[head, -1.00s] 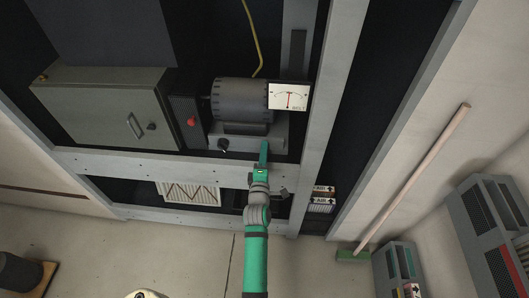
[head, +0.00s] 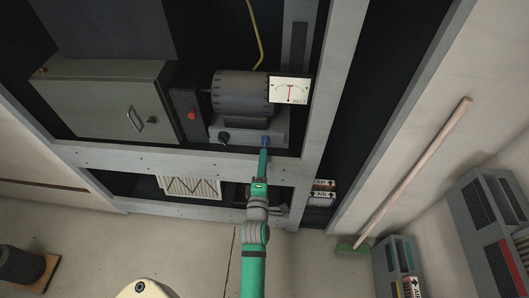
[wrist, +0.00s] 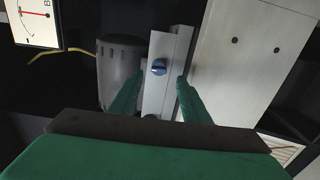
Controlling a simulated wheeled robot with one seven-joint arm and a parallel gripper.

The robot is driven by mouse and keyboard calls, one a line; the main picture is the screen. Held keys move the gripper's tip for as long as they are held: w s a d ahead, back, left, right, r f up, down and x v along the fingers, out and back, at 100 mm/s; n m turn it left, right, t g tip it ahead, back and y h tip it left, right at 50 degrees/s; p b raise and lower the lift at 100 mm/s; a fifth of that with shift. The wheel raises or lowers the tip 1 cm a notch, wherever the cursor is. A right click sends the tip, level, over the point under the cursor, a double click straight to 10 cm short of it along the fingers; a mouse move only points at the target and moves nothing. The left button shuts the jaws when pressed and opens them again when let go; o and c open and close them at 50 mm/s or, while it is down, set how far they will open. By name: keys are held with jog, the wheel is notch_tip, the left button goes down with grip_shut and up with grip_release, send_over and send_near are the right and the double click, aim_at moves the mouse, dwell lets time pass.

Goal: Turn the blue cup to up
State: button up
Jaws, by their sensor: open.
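In the wrist view my gripper (wrist: 158,80) is open, with one green finger on each side of the cup's line. The fingers appear apart from the cup, and nothing is between them.
The motor (head: 242,93) and the belt meter (head: 290,91) are above. A white frame rail (head: 170,160) runs below the base, and a grey cabinet (head: 105,98) stands to the left.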

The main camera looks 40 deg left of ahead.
jog(key=shift+v, duration=1.65)
jog(key=s+d+f+m+h, duration=0.2)
jog(key=s+d+m, duration=0.4)
jog(key=d, duration=0.3)
jog(key=s+d+f+m+h, duration=0.2)
jog(key=s+d+m, duration=0.35)
jog(key=d, duration=0.45)
jog(key=s+d+r+m+h, duration=0.2)
jog(key=s+d+r+m, duration=0.1)
jog(key=s+d+m, duration=0.3)
jog(key=s+d+r+m+h, duration=0.3)
jog(key=s+d+m, duration=0.3)
jog(key=s, duration=0.5)
jog(key=shift+d+r+m, duration=0.35)
jog(key=shift+r+m, duration=0.1)
jog(key=shift+r, duration=0.2)
jog(key=c, duration=0.3)
jog(key=shift+a, duration=0.1)
